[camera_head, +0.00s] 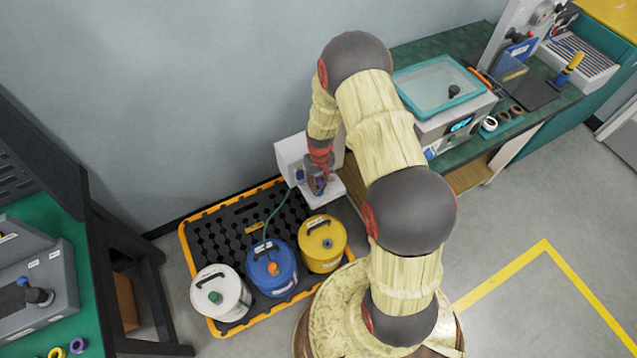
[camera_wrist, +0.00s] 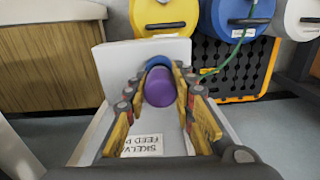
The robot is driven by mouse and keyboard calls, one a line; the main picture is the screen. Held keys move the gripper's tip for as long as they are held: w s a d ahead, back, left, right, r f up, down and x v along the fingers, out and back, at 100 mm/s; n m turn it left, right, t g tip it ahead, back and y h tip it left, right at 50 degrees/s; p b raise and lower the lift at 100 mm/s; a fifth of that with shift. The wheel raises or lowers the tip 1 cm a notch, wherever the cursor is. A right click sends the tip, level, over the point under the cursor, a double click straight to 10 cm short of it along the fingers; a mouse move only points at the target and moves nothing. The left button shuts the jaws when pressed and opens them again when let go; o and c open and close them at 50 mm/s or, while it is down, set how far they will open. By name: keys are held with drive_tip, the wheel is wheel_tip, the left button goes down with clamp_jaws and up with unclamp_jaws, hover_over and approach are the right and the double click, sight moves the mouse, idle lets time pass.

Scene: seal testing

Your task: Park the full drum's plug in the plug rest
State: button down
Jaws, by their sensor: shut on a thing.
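My gripper (camera_wrist: 160,76) is shut on a purple cylindrical plug (camera_wrist: 160,90), held between the two fingers. A blue round piece (camera_wrist: 158,62) shows just beyond it; I cannot tell whether they touch. In the head view my gripper (camera_head: 319,188) is over the white labelled shelf (camera_head: 338,198) by the wall. The shelf (camera_wrist: 84,148) lies below the fingers in the wrist view. A yellow drum (camera_head: 322,259), a blue drum (camera_head: 280,283) with an orange fitting, and a white drum (camera_head: 237,302) with a green cap stand in a row. I cannot single out the plug rest.
The drums stand on a black spill pallet (camera_head: 212,234) with an orange rim. A green hose (camera_head: 278,212) runs from the blue drum towards the shelf. A green bench (camera_head: 425,55) with a teal-rimmed tank is at the upper right; another bench (camera_head: 72,230) is at left.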

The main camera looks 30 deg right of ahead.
drive_tip(key=shift+f, duration=0.4)
drive_tip(key=c, duration=1.4)
unclamp_jaws()
wheel_tip(320, 180, up, 12)
drive_tip(key=shift+d+f, duration=0.1)
drive_tip(key=shift+d, duration=0.05)
